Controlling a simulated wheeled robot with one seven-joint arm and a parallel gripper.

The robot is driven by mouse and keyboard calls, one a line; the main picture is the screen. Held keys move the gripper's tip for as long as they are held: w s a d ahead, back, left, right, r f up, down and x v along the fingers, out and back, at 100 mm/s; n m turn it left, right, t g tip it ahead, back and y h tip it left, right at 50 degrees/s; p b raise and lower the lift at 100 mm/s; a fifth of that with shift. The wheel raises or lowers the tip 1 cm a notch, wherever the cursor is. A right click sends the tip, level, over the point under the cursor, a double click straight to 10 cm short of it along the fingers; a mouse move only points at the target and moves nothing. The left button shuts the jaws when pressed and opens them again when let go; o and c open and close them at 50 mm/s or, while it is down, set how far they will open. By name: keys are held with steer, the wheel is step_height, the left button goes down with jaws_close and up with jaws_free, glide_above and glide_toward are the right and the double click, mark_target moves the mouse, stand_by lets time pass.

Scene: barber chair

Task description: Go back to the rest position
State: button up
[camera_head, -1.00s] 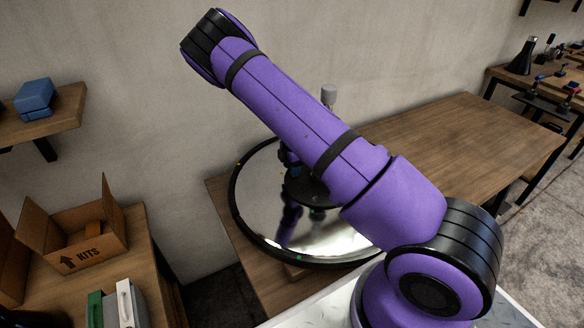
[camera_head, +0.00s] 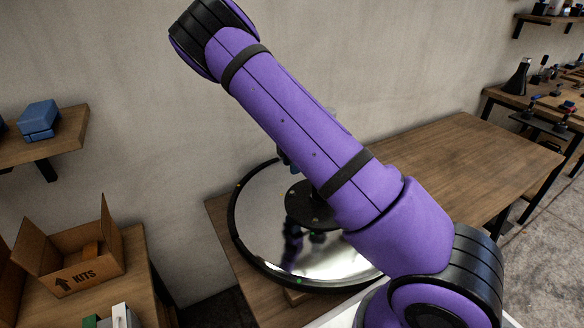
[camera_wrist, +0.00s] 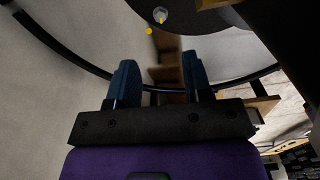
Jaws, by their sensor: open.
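My gripper (camera_wrist: 160,85) shows in the wrist view with its two blue fingers apart and nothing between them. In the head view my purple arm hides most of it; only a small dark blue part shows beside the arm, above the round mirror-like disc (camera_head: 262,215). The disc has a black rim and lies on a wooden table (camera_head: 440,165). A dark round plate (camera_head: 303,205) shows at the middle of the disc, partly behind my arm.
An open cardboard box marked KITS (camera_head: 75,262) stands on a wooden table at the left. A wall shelf (camera_head: 58,140) holds a blue case (camera_head: 38,119). The right part of the middle table is bare. A black bottle (camera_head: 517,77) stands on the far right table.

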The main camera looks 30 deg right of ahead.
stand_by(0.3)
steer(key=w+a+r+m+t, duration=0.1)
steer(key=w+r+m+t, duration=0.1)
steer(key=w+r+t, duration=0.35)
steer(key=w+a+r+m+t, duration=0.1)
steer(key=w+a+r+t, duration=0.1)
steer(key=r, duration=0.6)
steer(key=s+d+r+m+t+h, duration=0.1)
steer(key=s+r+m, duration=0.2)
steer(key=r, duration=0.5)
steer(key=s+d+r+m+t+h, duration=0.1)
steer(key=s+d+r+m+h, duration=0.2)
steer(key=r, duration=0.5)
steer(key=s+a+r+m+g+y, duration=0.1)
steer(key=s+r+m, duration=0.25)
steer(key=s, duration=0.65)
steer(key=s+a+r+m+g, duration=0.1)
steer(key=s+a+r+m, duration=0.2)
steer(key=s, duration=0.7)
steer(key=s+a+m+g+y, duration=0.1)
steer(key=s+a, duration=0.2)
steer(key=s, duration=0.6)
steer(key=s+a+m+g+y, duration=0.1)
steer(key=s+a+y, duration=0.1)
steer(key=s, duration=0.7)
steer(key=shift+s+a+r, duration=0.4)
steer(key=shift+a, duration=0.5)
